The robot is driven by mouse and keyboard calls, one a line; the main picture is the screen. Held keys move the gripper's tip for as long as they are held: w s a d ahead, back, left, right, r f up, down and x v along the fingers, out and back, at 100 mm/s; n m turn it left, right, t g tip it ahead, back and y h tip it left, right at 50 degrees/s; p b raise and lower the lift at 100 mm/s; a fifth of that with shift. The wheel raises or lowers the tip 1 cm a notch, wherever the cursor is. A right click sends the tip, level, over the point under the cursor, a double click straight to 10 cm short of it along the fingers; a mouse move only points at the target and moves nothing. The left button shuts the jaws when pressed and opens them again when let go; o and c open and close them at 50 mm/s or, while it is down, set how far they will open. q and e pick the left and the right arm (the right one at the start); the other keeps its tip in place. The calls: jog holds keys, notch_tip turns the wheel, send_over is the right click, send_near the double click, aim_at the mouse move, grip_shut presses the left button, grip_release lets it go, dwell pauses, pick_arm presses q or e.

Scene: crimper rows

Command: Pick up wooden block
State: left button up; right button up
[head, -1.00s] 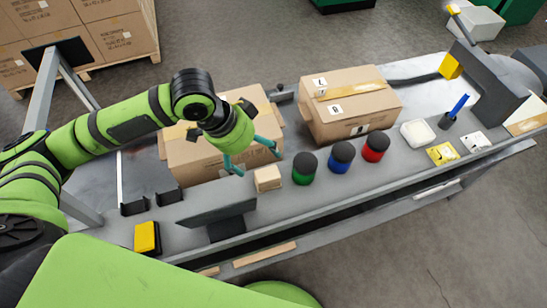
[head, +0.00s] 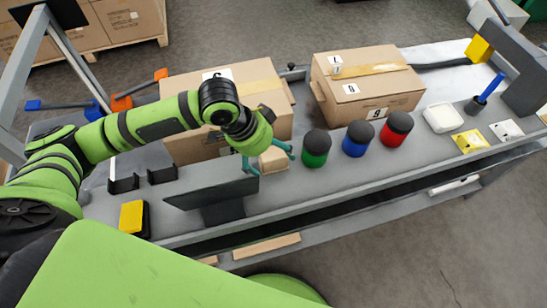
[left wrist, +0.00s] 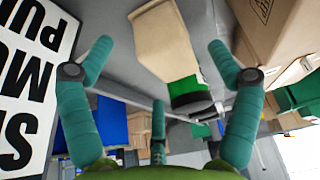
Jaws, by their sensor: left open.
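The wooden block (head: 272,160) is a small pale tan block on the grey bench, left of the green jar. My left gripper (head: 268,160) is open with its teal fingers low around the block in the head view, one finger to each side. In the left wrist view the block (left wrist: 166,45) shows ahead of the open fingers (left wrist: 155,62), between them in the picture. I cannot tell if a finger touches it. My right gripper is not in view.
Green (head: 316,148), blue (head: 357,138) and red (head: 396,128) jars with black lids stand right of the block. Cardboard boxes stand behind it, one at left (head: 190,92), one at right (head: 375,85). A dark screen (head: 210,193) stands in front, at left.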

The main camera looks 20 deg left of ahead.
aim_at(272, 156)
pick_arm(q)
jog(key=x, duration=0.2)
jog(key=shift+w+d+f, duration=0.15)
jog(key=shift+w+f, duration=0.05)
jog(key=shift+f, duration=0.4)
jog(key=c, duration=1.3)
jog(key=shift+c, duration=0.3)
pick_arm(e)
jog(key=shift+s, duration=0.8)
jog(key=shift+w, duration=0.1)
pick_arm(q)
jog(key=shift+w+r, duration=0.1)
jog(key=shift+r, duration=0.3)
notch_tip(272, 156, up, 4)
jog(key=shift+w+f, duration=0.1)
jog(key=shift+f, duration=0.1)
jog(key=w+a+r, duration=0.1)
jog(key=a+r, duration=0.2)
jog(key=a, duration=0.2)
jog(key=w+a+r+b, duration=0.1)
jog(key=w+a+r, duration=0.1)
jog(key=a, duration=0.4)
jog(key=shift+w+r, duration=0.3)
jog(key=shift+r, duration=0.5)
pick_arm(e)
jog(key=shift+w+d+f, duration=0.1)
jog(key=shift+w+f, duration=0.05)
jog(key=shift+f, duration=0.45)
